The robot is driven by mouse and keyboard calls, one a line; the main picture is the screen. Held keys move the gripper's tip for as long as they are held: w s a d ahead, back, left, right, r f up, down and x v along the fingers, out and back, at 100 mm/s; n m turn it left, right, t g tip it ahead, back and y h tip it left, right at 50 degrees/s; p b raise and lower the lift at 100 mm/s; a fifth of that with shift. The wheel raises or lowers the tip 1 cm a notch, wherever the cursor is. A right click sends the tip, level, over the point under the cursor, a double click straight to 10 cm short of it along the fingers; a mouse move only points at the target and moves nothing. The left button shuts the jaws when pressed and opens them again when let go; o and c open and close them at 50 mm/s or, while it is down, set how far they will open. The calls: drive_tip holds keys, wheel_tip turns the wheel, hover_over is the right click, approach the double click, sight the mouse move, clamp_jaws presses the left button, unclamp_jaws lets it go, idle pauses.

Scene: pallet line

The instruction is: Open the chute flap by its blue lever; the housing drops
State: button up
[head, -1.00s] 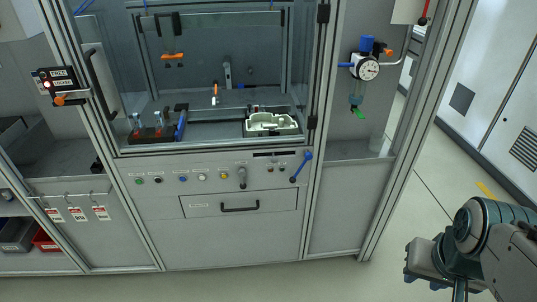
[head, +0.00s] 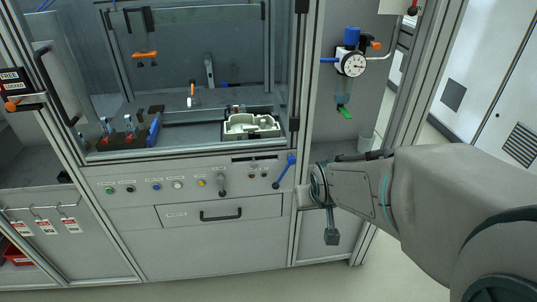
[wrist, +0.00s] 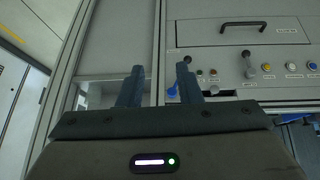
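The blue lever (head: 284,171) is on the front panel of the machine, at the panel's right end, slanting with its knob end up and right. I cannot make out the chute flap for certain. My gripper (wrist: 160,67) is open and empty. In the wrist view, which is upside down, the blue lever (wrist: 172,91) appears beyond the fingers, close beside the right one. In the head view my arm hides most of the gripper, just right of the lever.
A drawer with a dark handle (head: 221,215) is below the panel's buttons and a grey lever (head: 222,186). A metal frame post (head: 300,135) stands right of the blue lever. A pressure gauge (head: 353,64) hangs on the right. Clear floor lies in front.

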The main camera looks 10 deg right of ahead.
drive_tip(key=w+f+m+t+y+b, duration=0.1)
drive_tip(key=w+f+t+y+b, duration=0.2)
drive_tip(key=w+f+t+b, duration=0.45)
drive_tip(key=w+f+m+t+y+b, duration=0.15)
drive_tip(key=w+f+t, duration=0.3)
drive_tip(key=f, duration=0.55)
drive_tip(key=shift+n+g+y, duration=0.25)
drive_tip(key=shift+g, duration=0.05)
drive_tip(key=b+x, duration=0.5)
drive_tip(key=x, duration=0.9)
drive_tip(key=shift+f, duration=0.15)
drive_tip(key=shift+a, duration=0.1)
clamp_jaws()
